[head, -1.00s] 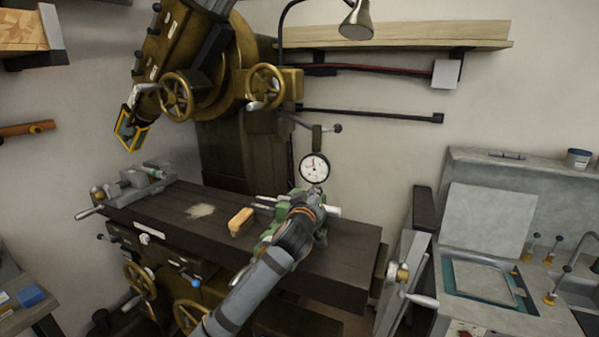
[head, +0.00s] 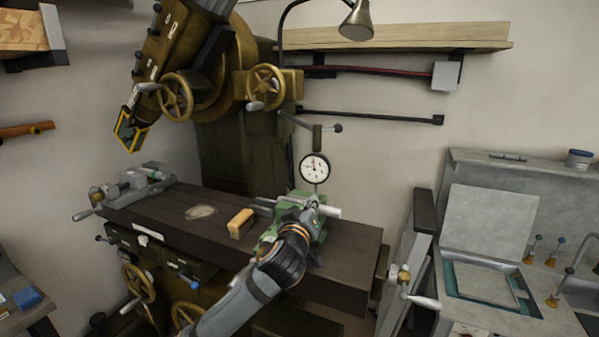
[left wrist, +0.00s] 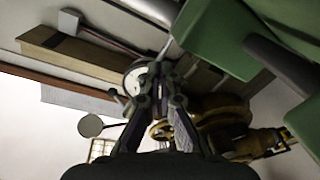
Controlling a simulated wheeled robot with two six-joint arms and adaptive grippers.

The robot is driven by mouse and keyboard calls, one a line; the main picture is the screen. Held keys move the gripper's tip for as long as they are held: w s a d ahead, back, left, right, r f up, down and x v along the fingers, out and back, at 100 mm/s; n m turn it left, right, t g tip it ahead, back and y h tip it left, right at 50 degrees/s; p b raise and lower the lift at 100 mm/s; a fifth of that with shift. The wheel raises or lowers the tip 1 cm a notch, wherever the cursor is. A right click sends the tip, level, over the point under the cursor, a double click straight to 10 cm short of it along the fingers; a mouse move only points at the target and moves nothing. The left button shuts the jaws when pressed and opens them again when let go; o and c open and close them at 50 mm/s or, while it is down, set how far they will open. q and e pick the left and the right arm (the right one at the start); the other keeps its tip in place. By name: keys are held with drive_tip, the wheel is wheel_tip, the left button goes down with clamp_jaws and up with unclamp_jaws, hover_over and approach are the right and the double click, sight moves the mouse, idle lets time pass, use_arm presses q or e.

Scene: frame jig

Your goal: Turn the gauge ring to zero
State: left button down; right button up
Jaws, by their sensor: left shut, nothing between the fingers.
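The gauge (head: 314,168) is a round white dial with a dark rim on a thin upright rod, above the green vise (head: 314,222) in the head view. Its marks are too small to read. In the left wrist view the dial (left wrist: 134,78) is partly hidden behind my fingers. My left gripper (left wrist: 158,82) is shut and empty, its tips overlapping the dial's edge in that picture; I cannot tell whether they touch. In the head view my left wrist is below the gauge, in front of the vise, and hides the fingers. My right gripper is not in view.
The dark machine table (head: 160,218) carries a yellow block (head: 240,222) and a grey vise (head: 148,180) at its left end. The brass-coloured machine head with handwheels (head: 176,97) stands behind. A sink bench (head: 485,280) is at the right. The table's middle is mostly clear.

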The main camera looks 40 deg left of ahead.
sight(315, 169)
use_arm(q)
drive_tip(key=d+r+n+p, duration=0.45)
drive_tip(key=r+n, duration=0.35)
drive_tip(key=n, duration=0.3)
drive_tip(key=x, duration=0.7)
drive_tip(key=shift+w+n, duration=0.2)
drive_tip(key=shift+n, duration=0.2)
drive_tip(key=shift+s, duration=0.1)
drive_tip(key=shift+s+a+f+b, duration=0.1)
drive_tip(key=shift+s+a+b, duration=0.05)
drive_tip(key=shift+a+b, duration=0.25)
drive_tip(key=shift+f+b, duration=0.3)
drive_tip(key=shift+b, duration=0.1)
idle(0.5)
drive_tip(key=shift+d+f+b, duration=0.1)
drive_tip(key=shift+f+b, duration=0.45)
drive_tip(key=shift+b, duration=0.3)
drive_tip(key=shift+f+b, duration=0.65)
drive_tip(key=shift+b, duration=0.4)
